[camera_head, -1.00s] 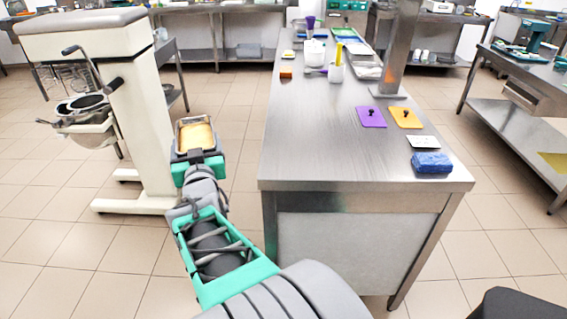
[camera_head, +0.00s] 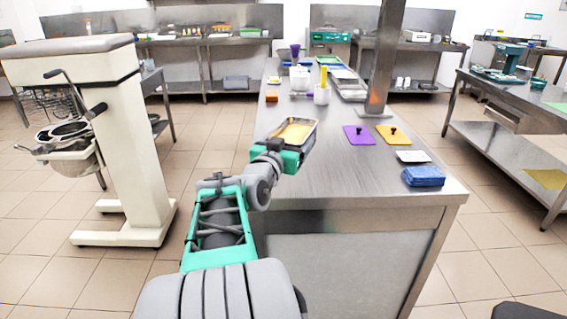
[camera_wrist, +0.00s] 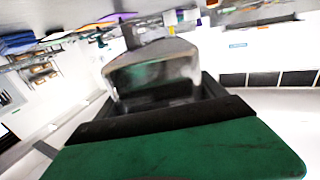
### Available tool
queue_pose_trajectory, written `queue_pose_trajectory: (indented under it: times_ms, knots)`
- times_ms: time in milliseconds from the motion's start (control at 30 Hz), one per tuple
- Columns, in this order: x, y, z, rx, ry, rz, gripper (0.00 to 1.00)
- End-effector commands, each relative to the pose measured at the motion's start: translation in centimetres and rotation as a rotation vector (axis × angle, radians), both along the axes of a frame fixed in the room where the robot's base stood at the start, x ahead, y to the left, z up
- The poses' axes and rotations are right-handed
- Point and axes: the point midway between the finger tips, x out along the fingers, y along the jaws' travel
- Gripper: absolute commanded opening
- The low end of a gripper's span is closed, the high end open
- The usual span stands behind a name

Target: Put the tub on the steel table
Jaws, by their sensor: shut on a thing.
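The tub (camera_head: 293,133) is a small metal pan with yellow contents. In the head view it sits at the end of my arm, over the near left part of the steel table (camera_head: 340,172). My gripper (camera_head: 290,149) is shut on the tub's near side. The tub looks roughly level; I cannot tell from the head view whether it touches the table. In the wrist view the tub's metal wall (camera_wrist: 152,75) shows between the dark fingers of my gripper (camera_wrist: 165,105), and its contents are hidden.
On the table stand a purple board (camera_head: 359,135), an orange board (camera_head: 394,134), a blue cloth pack (camera_head: 423,176) and a steel post (camera_head: 386,70). The near middle of the tabletop is clear. A cream machine (camera_head: 85,130) stands left.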

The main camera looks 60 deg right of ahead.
Motion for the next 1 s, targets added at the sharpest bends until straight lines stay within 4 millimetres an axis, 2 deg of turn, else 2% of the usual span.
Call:
queue_pose_trajectory:
  times_ms: [100, 233, 433, 600, 967, 1000]
  knots:
    - [1.8, -1.8, -2.6, 0.001, 0.003, 0.001, 0.07]
    - [3.2, -3.1, -4.7, -0.004, 0.001, 0.001, 0.07]
    - [4.1, -4.1, -6.2, -0.004, 0.000, 0.000, 0.07]
    - [4.1, -4.1, -8.9, -0.005, 0.001, 0.001, 0.07]
    - [4.0, -4.0, -9.4, -0.007, -0.003, 0.001, 0.07]
    - [4.0, -4.0, -9.6, -0.002, 0.000, 0.001, 0.81]
